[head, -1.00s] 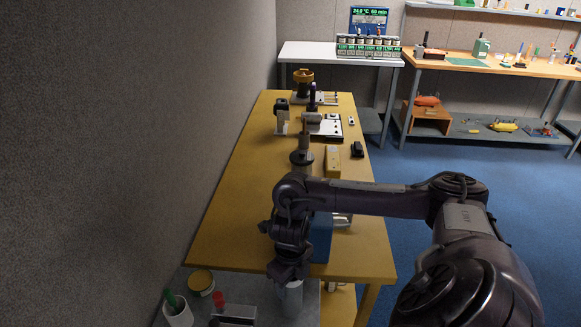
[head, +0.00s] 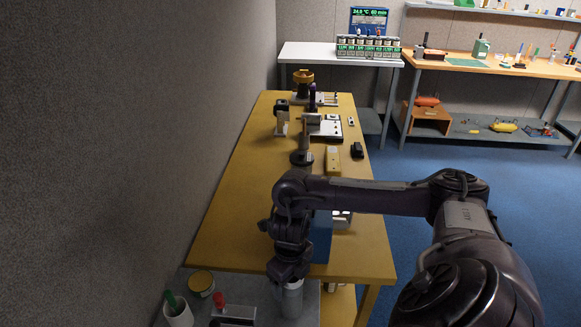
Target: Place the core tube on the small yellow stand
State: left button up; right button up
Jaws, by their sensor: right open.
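My right gripper (head: 289,274) hangs from its wrist near the front end of the yellow table and is open. A pale grey cylinder (head: 292,300) shows just below it, partly hidden; I cannot tell whether this is the core tube or whether the jaws touch it. Another grey tube-like piece (head: 312,118) lies level near the far end of the table. A small yellow block (head: 332,160) sits at mid-table on the right and may be the yellow stand. It looks clear on top. My left gripper is not in view.
The yellow table (head: 240,220) runs along a grey wall. A console panel (head: 328,128), a black item (head: 357,150) and a brass-coloured drum (head: 303,77) stand farther back. A cup (head: 178,314) and yellow-rimmed disc (head: 201,282) are front left.

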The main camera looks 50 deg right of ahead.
notch_tip(320, 180, up, 11)
jog(key=p, duration=0.6)
dwell(0.3)
